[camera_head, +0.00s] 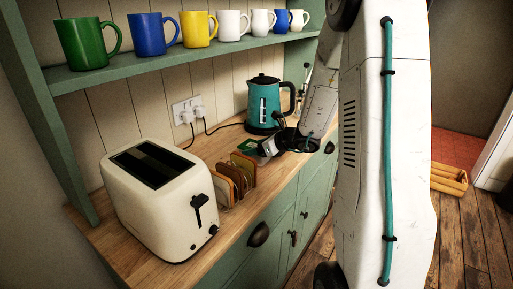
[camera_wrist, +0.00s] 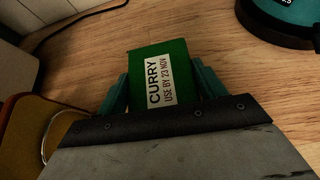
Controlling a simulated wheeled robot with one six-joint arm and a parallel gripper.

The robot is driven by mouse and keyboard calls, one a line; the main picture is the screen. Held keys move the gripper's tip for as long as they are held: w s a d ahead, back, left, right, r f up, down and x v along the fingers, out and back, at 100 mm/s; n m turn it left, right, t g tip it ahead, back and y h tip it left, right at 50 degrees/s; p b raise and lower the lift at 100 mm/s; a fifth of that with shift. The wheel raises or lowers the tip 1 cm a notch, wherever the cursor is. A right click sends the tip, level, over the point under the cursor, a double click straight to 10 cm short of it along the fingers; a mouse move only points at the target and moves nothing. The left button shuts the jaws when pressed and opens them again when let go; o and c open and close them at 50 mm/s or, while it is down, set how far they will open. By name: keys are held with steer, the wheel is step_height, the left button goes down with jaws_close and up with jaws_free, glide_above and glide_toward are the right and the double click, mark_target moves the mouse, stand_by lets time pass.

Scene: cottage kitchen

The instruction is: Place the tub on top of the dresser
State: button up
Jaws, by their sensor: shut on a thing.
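The tub (camera_wrist: 160,75) is green with a white label reading "CURRY USE BY 23 NOV". My gripper (camera_wrist: 164,92) is shut on it, with a teal finger on either side. In the head view the tub (camera_head: 246,145) shows as a small green patch beside my gripper (camera_head: 258,150), partly hidden. The dresser (camera_head: 258,203) is green with a wooden top, drawers and a shelf above. The tub is over the wooden top, between the toast rack and the kettle. I cannot tell whether it touches the wood.
A toast rack (camera_head: 233,181) with slices stands just in front of my gripper, and a cream toaster (camera_head: 160,205) nearer still. A teal kettle (camera_head: 265,105) stands behind. Several mugs (camera_head: 147,35) line the shelf. Plugs with black cords (camera_head: 187,116) are on the wall.

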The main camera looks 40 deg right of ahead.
steer(key=o, duration=1.2)
steer(key=shift+f, duration=0.1)
steer(key=shift+c, duration=0.2)
steer(key=v, duration=1.2)
